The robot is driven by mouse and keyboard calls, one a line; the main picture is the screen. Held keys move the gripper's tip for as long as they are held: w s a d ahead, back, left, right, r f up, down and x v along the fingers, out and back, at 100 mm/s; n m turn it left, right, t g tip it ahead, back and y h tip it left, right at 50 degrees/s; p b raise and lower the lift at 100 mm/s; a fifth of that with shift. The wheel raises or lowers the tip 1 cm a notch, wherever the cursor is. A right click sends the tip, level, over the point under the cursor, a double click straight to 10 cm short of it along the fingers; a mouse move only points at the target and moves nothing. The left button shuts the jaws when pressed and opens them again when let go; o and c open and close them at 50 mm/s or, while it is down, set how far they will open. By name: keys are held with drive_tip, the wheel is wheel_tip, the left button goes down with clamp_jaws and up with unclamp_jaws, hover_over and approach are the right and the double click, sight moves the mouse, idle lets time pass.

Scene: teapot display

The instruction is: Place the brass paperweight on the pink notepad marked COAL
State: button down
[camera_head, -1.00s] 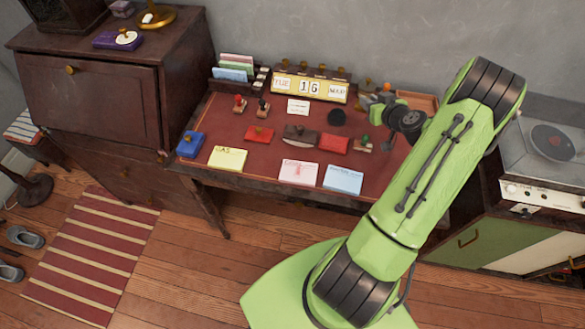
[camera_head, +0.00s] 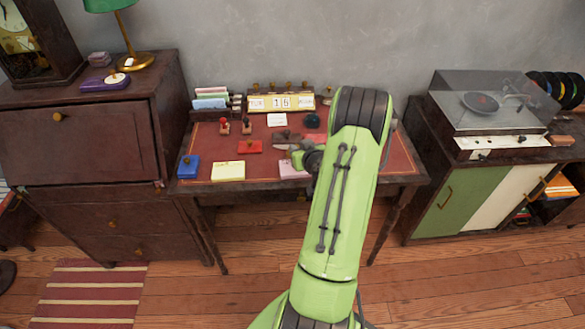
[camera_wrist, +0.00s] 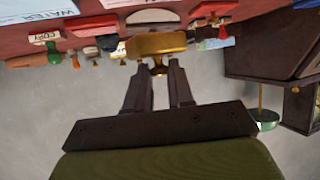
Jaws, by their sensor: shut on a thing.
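The brass paperweight (camera_wrist: 157,43) is in the wrist view, with its knob between my fingertips. My gripper (camera_wrist: 159,69) is shut on it. In the head view my gripper (camera_head: 291,147) is over the desk, just behind the pink notepad (camera_head: 292,170). The arm covers the right part of that notepad, and its lettering cannot be read there. The brass piece cannot be made out in the head view. A pale blue notepad marked WATER (camera_wrist: 60,8) shows at the top left of the wrist view.
The desk (camera_head: 400,165) also holds a yellow notepad (camera_head: 229,171), a blue box (camera_head: 188,167), a red box (camera_head: 249,146) and stamps. A date display (camera_head: 270,102) stands at the back. A record player cabinet (camera_head: 455,205) is to the right.

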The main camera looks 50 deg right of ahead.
drive_tip(key=shift+f+b, duration=0.4)
drive_tip(key=shift+f, duration=1.8)
drive_tip(key=shift+f+b, duration=0.15)
drive_tip(key=shift+b, duration=0.15)
drive_tip(key=c, duration=1)
unclamp_jaws()
drive_tip(key=shift+a, duration=0.1)
